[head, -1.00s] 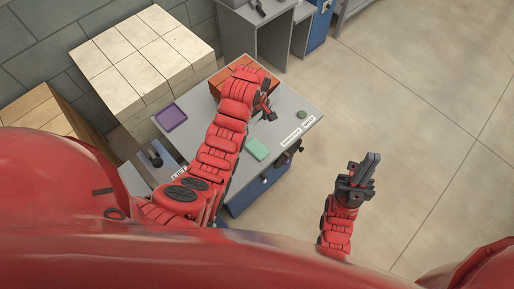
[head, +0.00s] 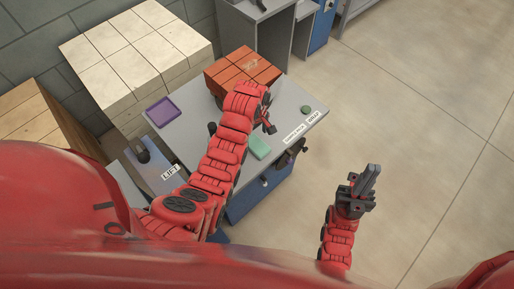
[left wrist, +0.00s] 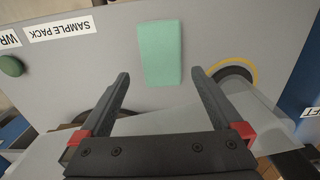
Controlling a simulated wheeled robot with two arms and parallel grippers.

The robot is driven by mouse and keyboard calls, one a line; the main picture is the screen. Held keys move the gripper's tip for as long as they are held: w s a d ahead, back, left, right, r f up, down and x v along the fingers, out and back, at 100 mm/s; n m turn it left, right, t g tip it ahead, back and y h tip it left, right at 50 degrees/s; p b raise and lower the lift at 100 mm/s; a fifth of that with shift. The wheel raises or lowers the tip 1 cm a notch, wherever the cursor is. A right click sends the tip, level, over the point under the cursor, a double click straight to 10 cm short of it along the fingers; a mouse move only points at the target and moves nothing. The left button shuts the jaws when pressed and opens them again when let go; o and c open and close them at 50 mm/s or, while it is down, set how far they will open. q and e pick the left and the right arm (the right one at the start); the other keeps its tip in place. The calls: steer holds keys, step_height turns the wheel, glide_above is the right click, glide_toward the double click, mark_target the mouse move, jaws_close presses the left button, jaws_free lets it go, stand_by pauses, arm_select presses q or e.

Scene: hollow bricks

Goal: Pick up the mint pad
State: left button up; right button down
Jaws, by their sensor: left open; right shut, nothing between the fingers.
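The mint pad (head: 260,147) lies flat near the front edge of the grey table, just below my left gripper (head: 268,124) in the head view. In the left wrist view the mint pad (left wrist: 160,45) is a pale green block, seen whole. My left gripper (left wrist: 160,76) is open there; its two fingers point towards the pad, whose near end shows just beyond the gap between the fingertips. Nothing is between the fingers. My right gripper (head: 366,183) is shut and empty, over the floor to the right of the table.
Orange-red hollow bricks (head: 243,66) stand at the table's back, partly behind my left arm. A purple tray (head: 162,111) lies at the left and a green disc (head: 306,110) at the right. A SAMPLE PACK label (left wrist: 61,29) lies beside the pad. Pale blocks (head: 130,50) are stacked behind.

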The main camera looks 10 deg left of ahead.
mark_target(255, 143)
arm_select(q)
steer(key=f+p, duration=0.1)
steer(key=f, duration=0.1)
steer(key=shift+s+a+f+p, duration=0.15)
steer(key=shift+a+f+p, duration=0.05)
steer(key=shift+f+p, duration=0.2)
steer(key=shift+f, duration=0.7)
steer(key=c, duration=1.4)
steer(key=shift+r, duration=0.15)
